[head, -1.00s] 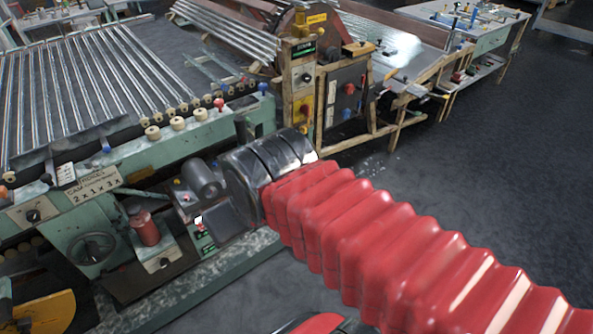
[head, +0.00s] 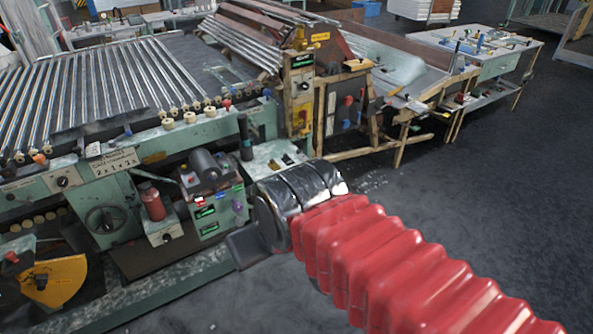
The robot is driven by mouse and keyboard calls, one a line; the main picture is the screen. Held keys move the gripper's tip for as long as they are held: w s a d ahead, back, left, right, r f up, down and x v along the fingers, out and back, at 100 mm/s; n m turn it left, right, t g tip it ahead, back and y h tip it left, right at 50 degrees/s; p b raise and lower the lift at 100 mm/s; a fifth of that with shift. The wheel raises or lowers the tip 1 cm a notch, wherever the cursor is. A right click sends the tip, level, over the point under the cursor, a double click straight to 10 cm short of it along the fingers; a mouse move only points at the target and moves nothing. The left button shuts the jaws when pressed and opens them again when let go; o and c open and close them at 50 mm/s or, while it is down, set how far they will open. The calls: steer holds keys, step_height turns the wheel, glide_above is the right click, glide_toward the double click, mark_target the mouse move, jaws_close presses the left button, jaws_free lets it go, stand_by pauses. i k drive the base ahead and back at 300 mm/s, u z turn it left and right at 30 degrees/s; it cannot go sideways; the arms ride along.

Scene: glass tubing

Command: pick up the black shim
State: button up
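I cannot make out a black shim in the head view; it is either hidden or too small to tell. My arm, in a red ribbed sleeve, reaches in from the lower right to a dark banded wrist. My gripper (head: 247,248) shows only as a dark grey flat part beyond the wrist, low in front of the green machine (head: 85,185). Its fingertips are not distinguishable, so I cannot see whether it is open or holds anything.
The green machine carries rows of glass tubes (head: 110,85), a red bottle (head: 152,203) and a control box (head: 217,208). A yellow part (head: 55,280) sits at lower left. A wooden-framed bench (head: 400,75) stands behind. The dark floor at right is clear.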

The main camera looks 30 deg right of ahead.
mark_target(287, 159)
steer(key=k, duration=0.5)
steer(key=z, duration=0.55)
steer(key=i, duration=0.75)
steer(key=z, duration=0.55)
steer(key=i, duration=1.4)
steer(key=u, duration=0.6)
